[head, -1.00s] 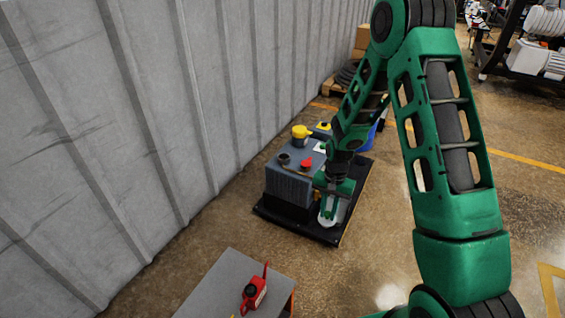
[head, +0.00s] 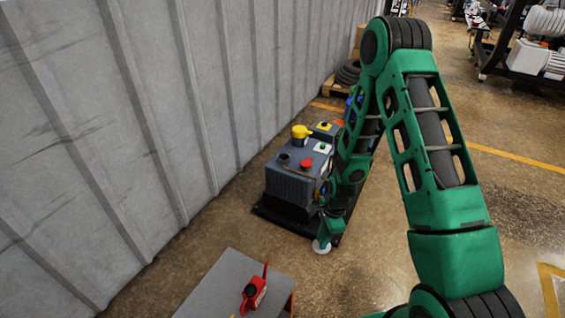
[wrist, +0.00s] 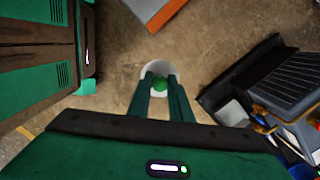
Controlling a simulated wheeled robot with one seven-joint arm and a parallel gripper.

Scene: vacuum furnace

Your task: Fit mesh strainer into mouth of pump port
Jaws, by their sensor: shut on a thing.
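A white round piece with a green knob, which I take to be the mesh strainer (head: 321,248), is held low beside the pump's black base in the head view. It also shows in the wrist view (wrist: 159,68). My gripper (wrist: 160,84) is shut on its green knob. The fine mesh cannot be made out. The grey pump (head: 290,184) stands against the wall side, up and left of my gripper. A dark round opening (head: 284,157) on its top looks like the pump port. The strainer is apart from it.
The pump's top carries a yellow cap (head: 301,131) and a red knob (head: 306,163). A ribbed wall (head: 120,130) bounds the left. The floor right of the base is open.

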